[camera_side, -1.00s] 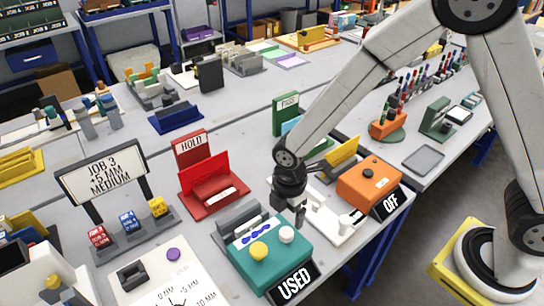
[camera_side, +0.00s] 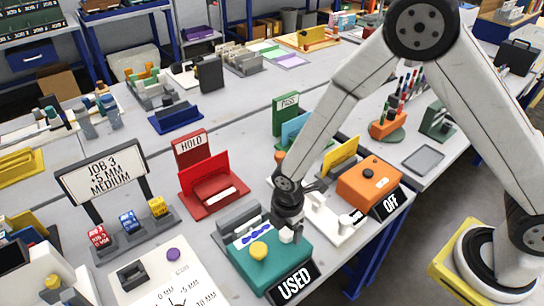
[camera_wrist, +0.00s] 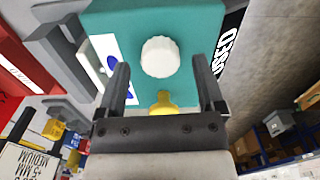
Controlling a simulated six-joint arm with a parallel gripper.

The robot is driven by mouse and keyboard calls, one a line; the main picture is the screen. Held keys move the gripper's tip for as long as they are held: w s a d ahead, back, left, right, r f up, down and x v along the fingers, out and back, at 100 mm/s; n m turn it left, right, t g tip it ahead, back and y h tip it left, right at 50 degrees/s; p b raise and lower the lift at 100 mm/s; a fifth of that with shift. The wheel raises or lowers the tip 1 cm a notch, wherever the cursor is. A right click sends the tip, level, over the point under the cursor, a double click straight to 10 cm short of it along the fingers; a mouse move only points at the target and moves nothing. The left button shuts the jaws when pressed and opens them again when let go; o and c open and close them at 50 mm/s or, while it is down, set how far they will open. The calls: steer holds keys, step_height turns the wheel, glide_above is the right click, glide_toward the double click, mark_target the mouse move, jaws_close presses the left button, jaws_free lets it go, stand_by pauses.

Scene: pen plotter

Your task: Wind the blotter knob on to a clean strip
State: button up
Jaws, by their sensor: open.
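The blotter is a teal box (camera_side: 262,273) with a white ribbed knob (camera_side: 286,236) and a yellow knob (camera_side: 258,250) on top. A white strip with blue ink marks (camera_side: 254,236) lies along its back edge, and a sign reading USED (camera_side: 294,284) is at its front. My gripper (camera_side: 287,228) is over the white knob in the side view. In the wrist view my open gripper (camera_wrist: 161,82) points down, with the white knob (camera_wrist: 160,57) between and just beyond the fingertips. I cannot tell whether the fingers touch it. The yellow knob (camera_wrist: 163,103) is partly hidden by the gripper body.
An orange box (camera_side: 369,184) with an OFF sign (camera_side: 390,204) stands right of the blotter, beside a white-based device (camera_side: 338,226). A red HOLD tray (camera_side: 212,203) stands behind. A white dial panel (camera_side: 165,283) is at left. The table edge runs close in front.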

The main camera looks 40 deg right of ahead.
steer(key=shift+f, duration=0.85)
jaws_close()
steer(key=shift+m, duration=0.4)
